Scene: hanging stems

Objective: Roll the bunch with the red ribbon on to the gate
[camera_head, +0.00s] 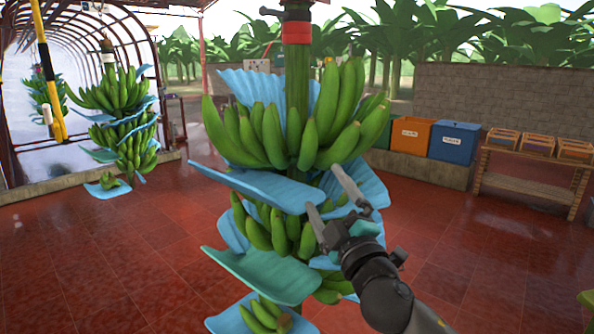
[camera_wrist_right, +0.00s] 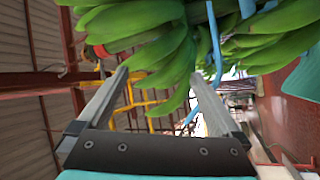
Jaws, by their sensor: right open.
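The bunch with the red ribbon (camera_head: 296,33) hangs upright in the middle of the head view, its ribbon around the stem near the top. Its green bananas (camera_head: 262,133) sit in tiers, with blue sheets (camera_head: 268,188) between them. My right gripper (camera_head: 324,188) is open, pointing at the bunch's right side, below the top tier. In the right wrist view its two fingers (camera_wrist_right: 158,76) stand apart, with green bananas (camera_wrist_right: 165,58) beyond and above them; contact cannot be told. A yellow and black bar (camera_head: 47,70) stands at the upper left; I cannot tell whether it is the gate. My left gripper is not in view.
More bunches (camera_head: 122,95) hang at the left by an arched tunnel (camera_head: 88,22). An orange bin (camera_head: 411,136) and a blue bin (camera_head: 454,142) stand behind at the right, near a wooden rack with crates (camera_head: 525,182). The red tiled floor (camera_head: 110,265) is mostly clear.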

